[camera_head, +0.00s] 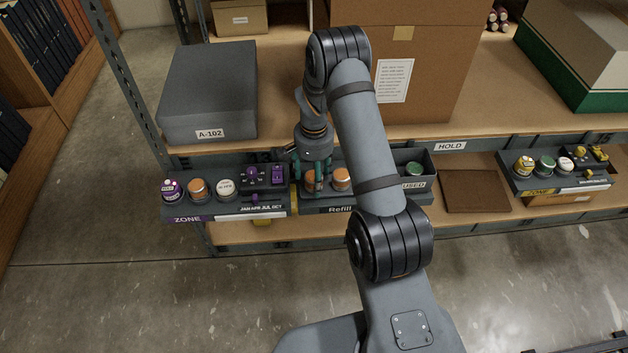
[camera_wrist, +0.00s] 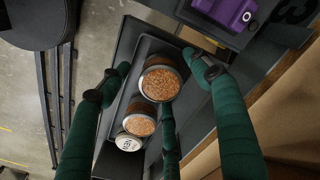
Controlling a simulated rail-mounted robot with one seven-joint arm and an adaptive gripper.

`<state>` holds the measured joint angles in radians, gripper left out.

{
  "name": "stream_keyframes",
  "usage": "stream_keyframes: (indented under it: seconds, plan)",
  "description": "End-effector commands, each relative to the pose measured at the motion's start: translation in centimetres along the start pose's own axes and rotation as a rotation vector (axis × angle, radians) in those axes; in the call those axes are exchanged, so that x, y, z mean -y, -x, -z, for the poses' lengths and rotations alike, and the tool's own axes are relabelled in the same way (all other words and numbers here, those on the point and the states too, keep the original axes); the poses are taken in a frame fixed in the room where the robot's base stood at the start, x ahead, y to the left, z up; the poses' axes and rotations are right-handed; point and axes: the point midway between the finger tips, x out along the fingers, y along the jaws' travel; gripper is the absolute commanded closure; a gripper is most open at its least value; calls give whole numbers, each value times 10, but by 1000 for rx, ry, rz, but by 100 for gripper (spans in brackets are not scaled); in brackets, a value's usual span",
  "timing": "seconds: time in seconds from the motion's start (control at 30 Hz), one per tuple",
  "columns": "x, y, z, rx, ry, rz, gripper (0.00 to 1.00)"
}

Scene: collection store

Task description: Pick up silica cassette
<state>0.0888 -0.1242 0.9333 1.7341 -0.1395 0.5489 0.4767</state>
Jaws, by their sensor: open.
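Two round silica cassettes filled with orange beads stand in the Refill tray (camera_head: 320,208). The left one (camera_head: 309,184) is partly behind my gripper, and the other (camera_head: 341,179) stands to its right. In the wrist view, the nearer cassette (camera_wrist: 161,79) lies between my green fingers, and the second cassette (camera_wrist: 140,118) sits just beyond it. My gripper (camera_head: 315,180) is open over the left cassette, pointing down, with its fingers spread around it (camera_wrist: 160,76). Whether any finger touches it I cannot tell. A white-labelled canister (camera_wrist: 129,142) stands beyond the second cassette.
The zone tray (camera_head: 240,210), left of the Refill tray, holds canisters and purple parts. Right of it is a USED bin (camera_head: 425,188) with a green-lidded canister (camera_head: 413,168). A grey box (camera_head: 210,90) and brown carton (camera_head: 440,60) stand on the shelf above.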

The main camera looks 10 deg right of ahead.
Motion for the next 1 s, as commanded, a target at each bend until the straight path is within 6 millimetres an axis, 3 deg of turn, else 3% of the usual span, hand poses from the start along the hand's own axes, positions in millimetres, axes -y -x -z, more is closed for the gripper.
stream_keyframes:
  seconds: [0.87, 1.0]
  plan:
    - [0, 0, 0, 0, 1, 0, 85]
    - [0, 0, 0, 0, 1, 0, 87]
